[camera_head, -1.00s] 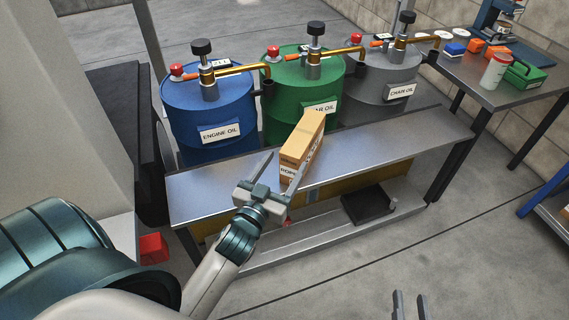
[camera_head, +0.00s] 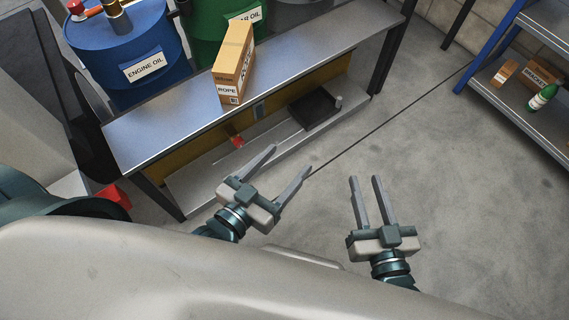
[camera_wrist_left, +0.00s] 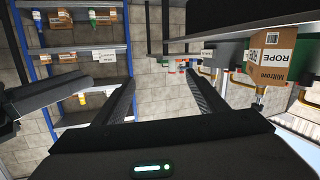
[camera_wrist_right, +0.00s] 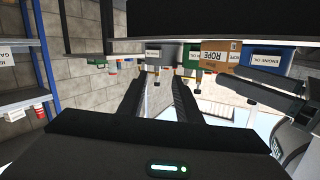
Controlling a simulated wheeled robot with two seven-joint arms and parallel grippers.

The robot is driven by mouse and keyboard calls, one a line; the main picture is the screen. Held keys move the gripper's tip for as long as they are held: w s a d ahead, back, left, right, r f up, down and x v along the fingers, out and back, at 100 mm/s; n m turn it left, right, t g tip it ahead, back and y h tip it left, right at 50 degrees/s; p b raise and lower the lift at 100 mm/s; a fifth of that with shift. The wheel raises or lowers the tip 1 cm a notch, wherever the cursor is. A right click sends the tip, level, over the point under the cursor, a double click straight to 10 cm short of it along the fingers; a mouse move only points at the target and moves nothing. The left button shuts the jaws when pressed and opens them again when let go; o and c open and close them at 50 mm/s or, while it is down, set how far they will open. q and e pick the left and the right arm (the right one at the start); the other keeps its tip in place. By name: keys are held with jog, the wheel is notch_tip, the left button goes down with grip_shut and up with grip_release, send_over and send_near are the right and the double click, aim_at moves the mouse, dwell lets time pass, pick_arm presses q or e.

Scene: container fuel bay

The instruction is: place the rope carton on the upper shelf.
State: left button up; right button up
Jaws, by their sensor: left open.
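The rope carton (camera_head: 236,62), an orange-brown box with a white ROPE label, stands on the upper shelf (camera_head: 165,108) of the grey metal bench, near its front edge. It also shows in the left wrist view (camera_wrist_left: 274,55) and the right wrist view (camera_wrist_right: 219,57). My left gripper (camera_head: 291,160) is open and empty, in front of the bench and apart from the carton. My right gripper (camera_head: 365,179) has its fingers apart with nothing between them, over the floor to the right of the left one.
Behind the bench stand a blue engine oil drum (camera_head: 127,55) and a green drum (camera_head: 205,27). The lower shelf holds a black tray (camera_head: 314,108). A red box (camera_head: 108,197) is at the bench's left end. A blue-posted rack (camera_head: 525,115) stands at right; the floor between is clear.

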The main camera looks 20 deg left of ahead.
pick_arm(q)
jog(key=shift+s+d+r, duration=0.1)
jog(key=shift+s+d, duration=0.25)
jog(key=shift+s, duration=0.05)
jog(key=shift+o, duration=0.5)
jog(key=w+a+r+n+t+y+p, duration=0.1)
jog(key=w+a+y, duration=0.3)
jog(key=a, duration=0.6)
jog(key=w+a+r+n+t+y+p, duration=0.1)
jog(key=w+a+n+y+p, duration=0.2)
jog(key=w+a, duration=0.3)
jog(key=a+p, duration=0.1)
jog(key=a, duration=0.4)
jog(key=shift+w+a+r+t+y+p, duration=0.25)
jog(key=shift+w+t+y+p, duration=0.05)
jog(key=shift+w+y+p, duration=0.1)
pick_arm(e)
jog(key=s+d+f+g+h, duration=0.3)
jog(key=s+d+f+g, duration=0.4)
jog(key=f, duration=0.3)
jog(key=shift+s+f+g, duration=0.2)
jog(key=shift+f+g, duration=0.15)
jog(key=shift+g, duration=0.55)
jog(key=shift+a, duration=0.1)
